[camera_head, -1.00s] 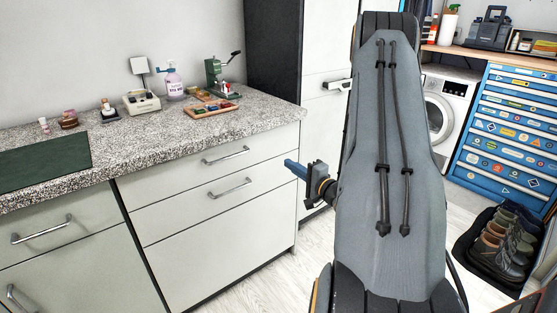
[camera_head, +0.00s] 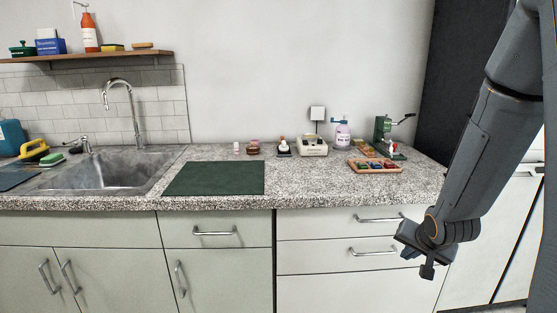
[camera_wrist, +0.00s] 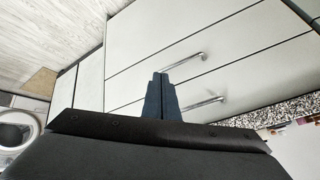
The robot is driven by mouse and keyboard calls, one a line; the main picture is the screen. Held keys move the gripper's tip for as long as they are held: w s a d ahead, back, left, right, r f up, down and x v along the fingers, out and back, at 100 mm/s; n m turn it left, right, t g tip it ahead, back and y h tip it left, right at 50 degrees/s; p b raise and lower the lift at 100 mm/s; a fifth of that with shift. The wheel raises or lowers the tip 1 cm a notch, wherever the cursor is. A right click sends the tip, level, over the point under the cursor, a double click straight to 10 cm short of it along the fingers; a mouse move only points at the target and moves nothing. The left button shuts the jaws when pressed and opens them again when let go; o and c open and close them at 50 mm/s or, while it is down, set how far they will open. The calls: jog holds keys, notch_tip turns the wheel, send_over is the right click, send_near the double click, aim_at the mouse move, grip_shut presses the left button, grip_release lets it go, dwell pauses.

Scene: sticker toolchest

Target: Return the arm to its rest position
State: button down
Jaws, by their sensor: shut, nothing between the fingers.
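My gripper (camera_wrist: 160,97) shows in the wrist view with its two dark blue fingers together and nothing between them. It points toward the pale drawer fronts (camera_wrist: 235,38) with their metal handles. In the head view my arm comes down along the right side. Its wrist end is in front of the drawers below the counter's right end. The fingertips are hard to make out in that view.
The speckled counter (camera_head: 310,188) carries a green mat (camera_head: 213,178), a tray of coloured pieces (camera_head: 375,167), a bottle (camera_head: 343,134) and a green press (camera_head: 383,130). A sink (camera_head: 105,172) is at left. A washing machine (camera_wrist: 17,133) shows in the wrist view.

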jog(key=s+a+r+n+g+p, duration=0.1)
jog(key=s+a+r+n+g, duration=0.2)
jog(key=s+a, duration=0.5)
jog(key=s+a+r+n+g+y, duration=0.1)
jog(key=s+a+r+n+g, duration=0.2)
jog(key=s+a, duration=0.5)
jog(key=s+n+g, duration=0.1)
jog(key=s, duration=0.4)
jog(key=shift+s+r+p, duration=0.2)
jog(key=shift+r+p, duration=0.05)
jog(key=shift+p, duration=0.15)
